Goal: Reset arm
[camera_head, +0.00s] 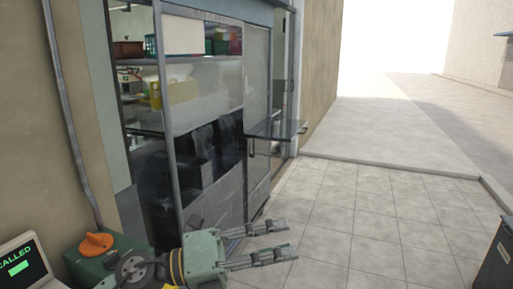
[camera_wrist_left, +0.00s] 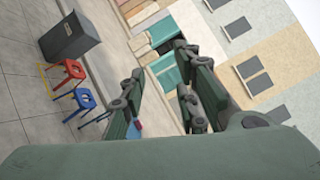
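My left gripper (camera_head: 287,240) reaches in from the lower left in the head view. Its two grey fingers are spread apart and point right, above the tiled floor. Nothing is between them. In the left wrist view the gripper (camera_wrist_left: 158,64) also shows its fingers apart and empty, with the street and buildings behind. My right gripper is in neither view.
A glass-fronted stall (camera_head: 215,130) with shelves of coloured goods stands behind the gripper. A small ledge (camera_head: 277,129) juts from it. A screen (camera_head: 20,265) is at lower left. A dark bin (camera_wrist_left: 70,38) and red and blue stools (camera_wrist_left: 68,72) stand on the paving. Tiled floor (camera_head: 370,220) is open to the right.

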